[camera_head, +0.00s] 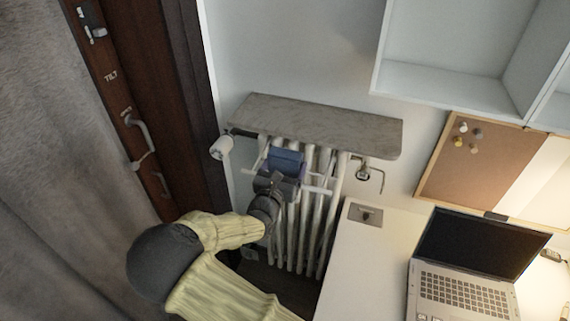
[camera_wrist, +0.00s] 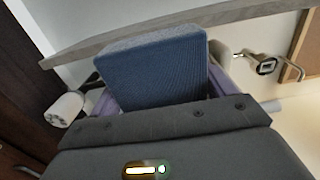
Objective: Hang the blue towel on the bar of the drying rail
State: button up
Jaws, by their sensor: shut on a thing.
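The blue towel (camera_head: 287,157) is a folded, ribbed piece held up in front of the white radiator. It fills the middle of the wrist view (camera_wrist: 155,72). My gripper (camera_head: 281,174) is shut on its lower part. The white bar of the drying rail (camera_head: 318,190) runs across the radiator front and shows on both sides of my gripper. My gripper and the towel cover its middle. The towel's top stands above the bar in the picture; I cannot tell whether they touch.
A grey stone shelf (camera_head: 320,125) juts out just above the towel. A white valve knob (camera_head: 221,147) is left of the radiator (camera_head: 325,215) and a pipe valve (camera_head: 364,173) right. A white desk (camera_head: 365,265) with a laptop (camera_head: 470,265) stands at the right, a brown door frame at the left.

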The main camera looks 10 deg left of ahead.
jog(key=shift+f+b, duration=1.3)
jog(key=shift+f, duration=1.2)
jog(key=shift+s+d+f+b, duration=0.15)
jog(key=shift+f+b, duration=0.25)
jog(key=shift+f, duration=0.3)
jog(key=shift+s+d+f+b, duration=0.15)
jog(key=shift+f+b, duration=0.2)
jog(key=shift+f, duration=0.4)
jog(key=shift+s+f+b, duration=0.15)
jog(key=shift+f+b, duration=0.25)
jog(key=shift+f, duration=0.3)
jog(key=o, duration=0.9)
jog(key=shift+s+a+f, duration=0.15)
jog(key=shift+s+f, duration=0.05)
jog(key=shift+s, duration=0.2)
jog(key=shift+t, duration=0.6)
jog(key=s+a+b, duration=0.1)
jog(key=s, duration=0.4)
jog(key=s+r, duration=0.1)
jog(key=s, duration=0.4)
jog(key=s+a+r+b, duration=0.1)
jog(key=s, duration=0.4)
jog(key=shift+s+a+b, duration=0.3)
jog(key=shift+b, duration=0.05)
